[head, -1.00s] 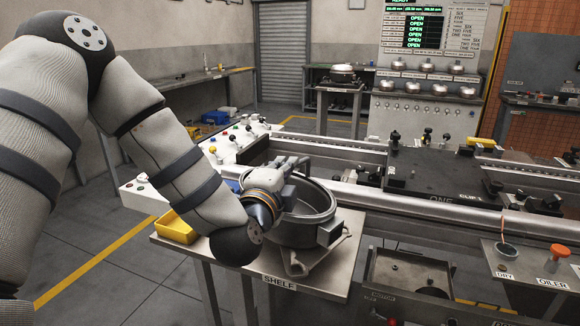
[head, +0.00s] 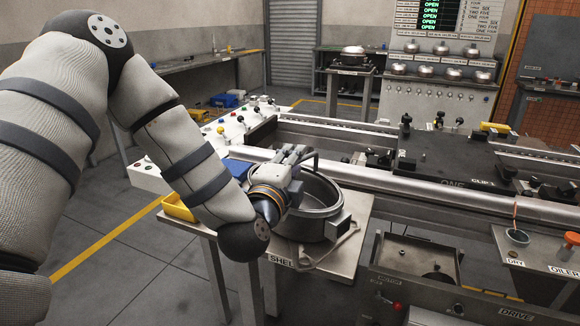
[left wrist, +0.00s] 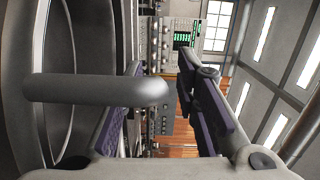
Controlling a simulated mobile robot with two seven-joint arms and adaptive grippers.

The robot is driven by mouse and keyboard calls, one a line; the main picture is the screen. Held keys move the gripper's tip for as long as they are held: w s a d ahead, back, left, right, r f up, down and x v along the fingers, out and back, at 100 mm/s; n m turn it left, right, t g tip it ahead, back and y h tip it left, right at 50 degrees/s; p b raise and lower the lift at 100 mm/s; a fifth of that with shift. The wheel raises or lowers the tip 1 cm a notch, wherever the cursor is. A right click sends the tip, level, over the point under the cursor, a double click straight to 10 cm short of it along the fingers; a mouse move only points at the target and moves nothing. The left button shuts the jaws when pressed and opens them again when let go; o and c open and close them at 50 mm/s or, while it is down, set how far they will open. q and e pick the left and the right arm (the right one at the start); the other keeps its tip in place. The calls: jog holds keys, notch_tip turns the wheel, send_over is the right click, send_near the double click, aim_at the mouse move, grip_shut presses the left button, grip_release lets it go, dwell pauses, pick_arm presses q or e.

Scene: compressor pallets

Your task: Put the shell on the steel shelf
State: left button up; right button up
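The shell (head: 316,222) is a round, open-topped dark grey metal vessel with a square block on its side. In the head view it appears to rest upright on the steel shelf (head: 318,283), a table-like top marked SHELF. My left gripper (head: 303,158) is at the shell's left far rim. In the left wrist view the left gripper's purple-padded fingers (left wrist: 168,105) stand wide apart, with a gap between them. The shell's curved wall (left wrist: 45,130) fills the left side there, and a grey bar (left wrist: 95,89) crosses before the left finger. My right gripper is out of view.
A yellow bin (head: 179,208) sits at the shelf's left edge, partly behind my arm. A long rail fixture (head: 410,195) runs behind the shell. A metal tray (head: 418,256) and a bench with a grey cup (head: 517,237) are at the right. Open floor lies left.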

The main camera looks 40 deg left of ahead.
pick_arm(q)
jog(key=p+v, duration=0.3)
jog(key=v, duration=0.9)
jog(key=shift+p, duration=0.4)
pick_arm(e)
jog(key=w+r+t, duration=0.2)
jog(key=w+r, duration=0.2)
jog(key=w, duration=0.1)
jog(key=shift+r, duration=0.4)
